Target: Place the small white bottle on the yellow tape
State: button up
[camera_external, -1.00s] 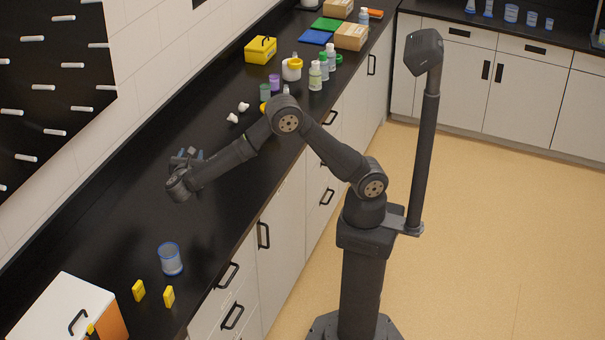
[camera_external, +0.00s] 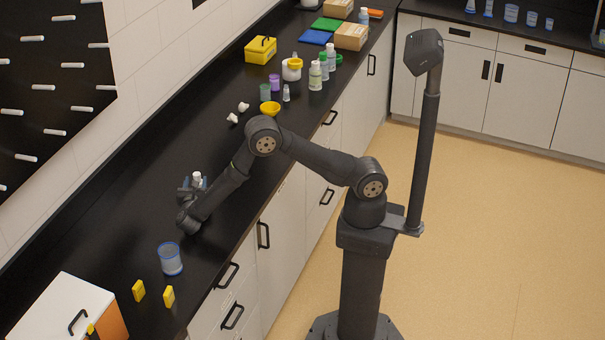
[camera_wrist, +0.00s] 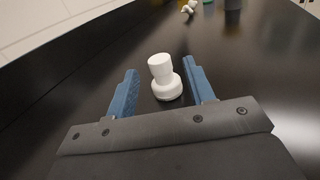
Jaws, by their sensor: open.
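In the external view my gripper (camera_external: 194,183) is low over the counter. A yellow round, bowl-like or ring-like item (camera_external: 270,108) lies farther back; I cannot tell if it is the tape. Another small pale bottle (camera_external: 286,94) stands beside it.
A blue-rimmed clear beaker (camera_external: 170,259) and two yellow blocks (camera_external: 138,291) stand nearer the front, by a white box (camera_external: 62,310). Several bottles (camera_external: 315,76) and a yellow box (camera_external: 260,50) are at the back.

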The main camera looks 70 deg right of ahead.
jog(key=shift+x, duration=3.4)
grip_shut()
jog(key=shift+r, duration=0.2)
jog(key=shift+r, duration=0.3)
jog(key=s+d+r, duration=0.4)
jog(key=d+r, duration=0.6)
jog(key=d, duration=0.1)
jog(key=shift+s, duration=0.2)
